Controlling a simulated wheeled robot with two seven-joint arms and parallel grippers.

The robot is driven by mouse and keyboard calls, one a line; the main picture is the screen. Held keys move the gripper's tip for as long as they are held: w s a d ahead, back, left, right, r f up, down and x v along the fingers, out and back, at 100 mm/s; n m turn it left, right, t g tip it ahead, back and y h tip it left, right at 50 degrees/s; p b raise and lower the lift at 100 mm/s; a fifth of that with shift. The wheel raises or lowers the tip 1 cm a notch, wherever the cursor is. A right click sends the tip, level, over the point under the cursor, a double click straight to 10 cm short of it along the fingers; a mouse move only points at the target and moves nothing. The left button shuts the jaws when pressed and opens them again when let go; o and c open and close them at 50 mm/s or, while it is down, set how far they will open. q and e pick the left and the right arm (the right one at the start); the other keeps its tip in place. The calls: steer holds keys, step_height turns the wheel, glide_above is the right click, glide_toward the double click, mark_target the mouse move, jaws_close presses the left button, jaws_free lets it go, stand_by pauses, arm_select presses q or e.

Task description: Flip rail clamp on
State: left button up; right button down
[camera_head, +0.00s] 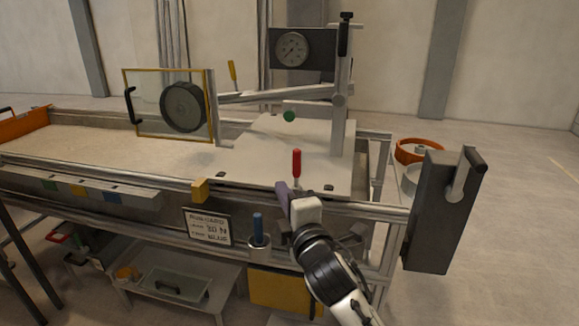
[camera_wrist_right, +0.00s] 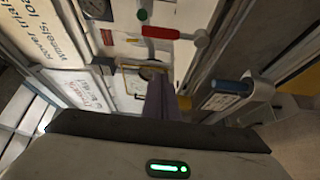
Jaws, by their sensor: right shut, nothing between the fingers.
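No part is marked as the rail clamp, so I cannot tell for certain which one it is. A red upright handle (camera_head: 297,162) stands at the front edge of the white plate by the rail; the wrist view also shows a red handle (camera_wrist_right: 168,32). A blue handle (camera_head: 258,226) stands on a grey holder below the rail; a blue handle shows in the wrist view (camera_wrist_right: 232,87). My right gripper (camera_head: 283,190) is shut and empty, its purple-grey fingers just left of and below the red handle, apart from it in the picture. The fingers also show in the wrist view (camera_wrist_right: 161,98). My left gripper is out of view.
The sandbed (camera_head: 90,140) stretches left. A grey lever box (camera_head: 441,210) is at right.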

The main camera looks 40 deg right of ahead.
mark_target(296, 172)
steer(key=shift+d+r, duration=0.15)
steer(key=shift+r, duration=0.25)
steer(key=shift+w, duration=0.15)
steer(key=x, duration=1)
steer(key=s+d+p, duration=0.1)
steer(key=s+d, duration=0.1)
steer(key=d, duration=0.1)
steer(key=shift+s+d, duration=0.15)
steer(key=shift+s, duration=0.25)
